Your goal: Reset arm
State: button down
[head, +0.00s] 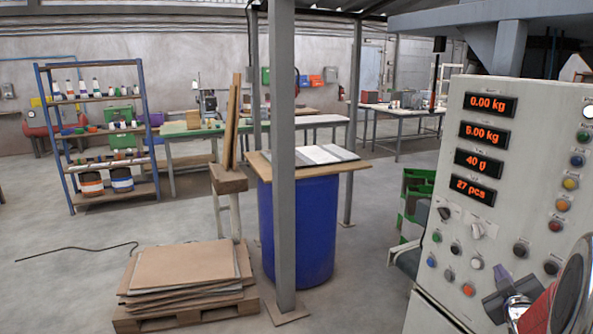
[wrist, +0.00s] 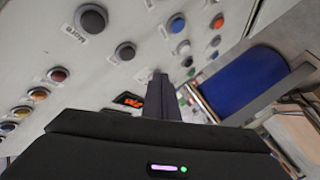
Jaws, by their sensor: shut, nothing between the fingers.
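My gripper (head: 500,300) is at the lower right of the head view, in front of the lower part of the control panel (head: 540,130). In the wrist view my gripper (wrist: 159,95) is shut, its fingers together with nothing between them. The panel's face (wrist: 60,60) fills the left and middle of the wrist view, tilted, with buttons and knobs close by. I cannot tell whether the fingertips touch the panel. The panel's red displays read 0.00 kg, 5.00 kg, 40 g and 27 pcs.
A blue drum (head: 300,225) with a board on top stands behind a grey post (head: 283,150). A pallet (head: 185,312) with flat cardboard lies at the front left. A shelf rack (head: 60,150) stands at the back left. The floor at the far left is mostly clear, with a black cable.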

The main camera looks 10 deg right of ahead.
jog(key=s+f+m+g, duration=0.4)
jog(key=s+f+g, duration=0.15)
jog(key=f, duration=0.35)
jog(key=s+a+f+m+g+y, duration=0.15)
jog(key=s+a, duration=0.25)
jog(key=a, duration=0.4)
jog(key=s+a+r+y, duration=0.2)
jog(key=s+a+r, duration=0.2)
jog(key=a, duration=0.8)
jog(key=s+a+r+n+g+y, duration=0.1)
jog(key=s+a+r, duration=0.3)
jog(key=a, duration=0.8)
jog(key=s+a+r+n+y, duration=0.1)
jog(key=s+a+r+y, duration=0.2)
jog(key=a, duration=0.9)
jog(key=shift+s+a+r, duration=0.35)
jog(key=shift+s+r, duration=0.6)
jog(key=shift+s, duration=0.1)
jog(key=shift+y, duration=0.25)
